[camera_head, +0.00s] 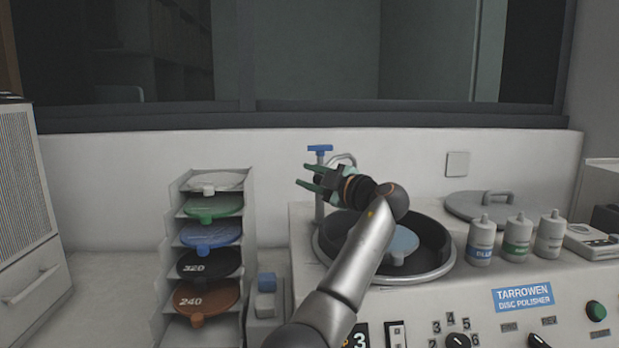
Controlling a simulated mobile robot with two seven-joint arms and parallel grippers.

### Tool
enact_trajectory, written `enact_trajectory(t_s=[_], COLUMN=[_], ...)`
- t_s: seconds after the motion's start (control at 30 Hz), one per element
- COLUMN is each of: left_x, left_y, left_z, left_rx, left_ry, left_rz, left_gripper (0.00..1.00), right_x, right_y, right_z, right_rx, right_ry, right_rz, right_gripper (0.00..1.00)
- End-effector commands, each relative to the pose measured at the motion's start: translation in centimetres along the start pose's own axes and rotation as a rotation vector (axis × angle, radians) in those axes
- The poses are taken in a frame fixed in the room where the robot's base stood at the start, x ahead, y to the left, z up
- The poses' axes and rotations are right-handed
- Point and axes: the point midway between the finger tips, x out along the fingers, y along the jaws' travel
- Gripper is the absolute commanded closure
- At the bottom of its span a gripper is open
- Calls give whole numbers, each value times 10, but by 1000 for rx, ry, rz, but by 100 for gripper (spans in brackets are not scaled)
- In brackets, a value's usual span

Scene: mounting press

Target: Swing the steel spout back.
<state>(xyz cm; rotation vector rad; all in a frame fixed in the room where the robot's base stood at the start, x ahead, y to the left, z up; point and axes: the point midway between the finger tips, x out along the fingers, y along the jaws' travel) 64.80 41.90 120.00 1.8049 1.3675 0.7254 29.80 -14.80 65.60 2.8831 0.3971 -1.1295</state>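The steel spout (343,158) stands at the back left of the polisher's bowl. Its upright post has a blue lever (319,148) on top, and the curved tube shows just to the right of the post. My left gripper (304,177) is in front of the post, below the blue lever, with its green fingers pointing left and spread apart. It looks empty. The gripper and wrist hide part of the post and the spout's lower end. I cannot tell whether the gripper touches the post. My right gripper is not in view.
The round bowl (448,262) with a pale blue disc (402,241) lies beneath my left arm. Several bottles (481,238) and a grey lid (484,207) stand to its right. A rack of coloured discs (248,240) stands on the left. A wall is behind.

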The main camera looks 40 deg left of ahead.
Motion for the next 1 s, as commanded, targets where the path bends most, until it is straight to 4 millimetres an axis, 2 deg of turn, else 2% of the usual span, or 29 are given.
enact_trajectory(t_s=[0.03,0.2,0.43,0.57,1.0], left_x=[0,0,0,-9,-98], left_y=[0,0,0,-1,-1], left_z=[0,0,0,1,1], left_rx=[0,0,0,0,0], left_ry=[0,-1,-1,-2,-4], left_rz=[0,0,0,1,1], left_gripper=[58,41,41,41,41], right_x=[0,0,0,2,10], right_y=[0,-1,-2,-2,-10], right_z=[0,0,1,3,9], right_rx=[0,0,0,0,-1], right_ry=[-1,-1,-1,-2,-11], right_rz=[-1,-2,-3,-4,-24], right_gripper=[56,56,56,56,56])
